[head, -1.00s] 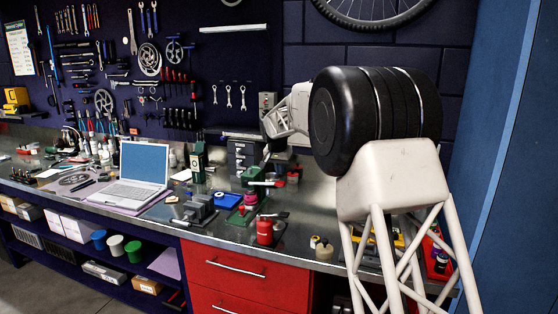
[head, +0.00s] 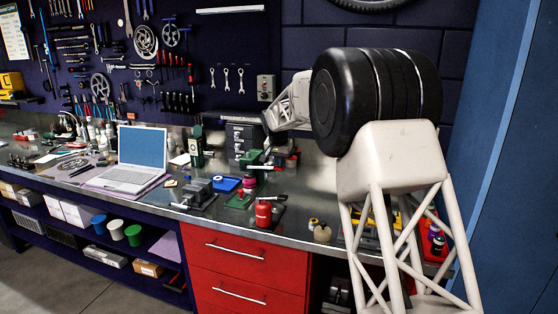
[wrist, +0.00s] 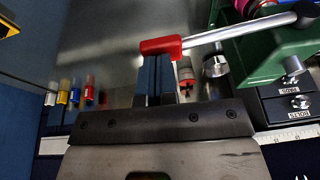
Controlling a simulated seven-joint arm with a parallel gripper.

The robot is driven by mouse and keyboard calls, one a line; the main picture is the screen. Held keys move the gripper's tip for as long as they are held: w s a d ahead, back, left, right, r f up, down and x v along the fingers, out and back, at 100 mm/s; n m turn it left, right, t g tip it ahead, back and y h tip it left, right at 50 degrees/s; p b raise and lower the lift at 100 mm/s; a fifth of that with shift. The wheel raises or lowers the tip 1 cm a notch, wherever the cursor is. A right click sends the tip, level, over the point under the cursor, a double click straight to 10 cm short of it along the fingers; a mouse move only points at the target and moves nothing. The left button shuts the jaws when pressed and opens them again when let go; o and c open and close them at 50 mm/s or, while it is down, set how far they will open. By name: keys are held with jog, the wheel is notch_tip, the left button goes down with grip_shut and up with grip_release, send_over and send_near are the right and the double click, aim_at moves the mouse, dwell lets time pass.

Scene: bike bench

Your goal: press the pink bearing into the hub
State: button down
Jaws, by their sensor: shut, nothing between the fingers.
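My gripper (wrist: 155,78) is shut and empty, its two dark fingers side by side in the wrist view. Just beyond the fingertips is the red grip (wrist: 161,45) of a metal lever; I cannot tell whether they touch. The lever (wrist: 245,29) runs right to a green press (wrist: 285,52). A pink ring-like part, seemingly the bearing (wrist: 252,6), shows at the press, cut by the top edge. In the head view the green press (head: 257,162) stands on the bench, with pink (head: 249,181) at its lower part. My gripper (head: 266,152) is small there. I cannot make out the hub clearly.
A red can-like object (head: 263,213) stands in front of the press. A grey vise-like tool (head: 198,190) and a laptop (head: 139,160) are to the left. Small drawers (wrist: 292,100) lie right of my gripper. Bare metal bench top (head: 293,228) shows at the front.

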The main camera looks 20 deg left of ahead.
aim_at(283, 168)
jog(key=shift+d+f+y, duration=0.2)
jog(key=shift+f+y, duration=0.25)
jog(key=shift+f, duration=0.25)
jog(key=shift+d+f+y, duration=0.15)
jog(key=shift+f+y, duration=0.3)
jog(key=shift+f, duration=0.2)
jog(key=shift+d+f, duration=0.1)
jog(key=shift+f, duration=1)
jog(key=shift+d+r, duration=0.15)
jog(key=shift+r, duration=0.45)
jog(key=w+v, duration=0.1)
jog(key=v, duration=1.2)
jog(key=shift+d+r, duration=0.2)
jog(key=shift+d, duration=0.25)
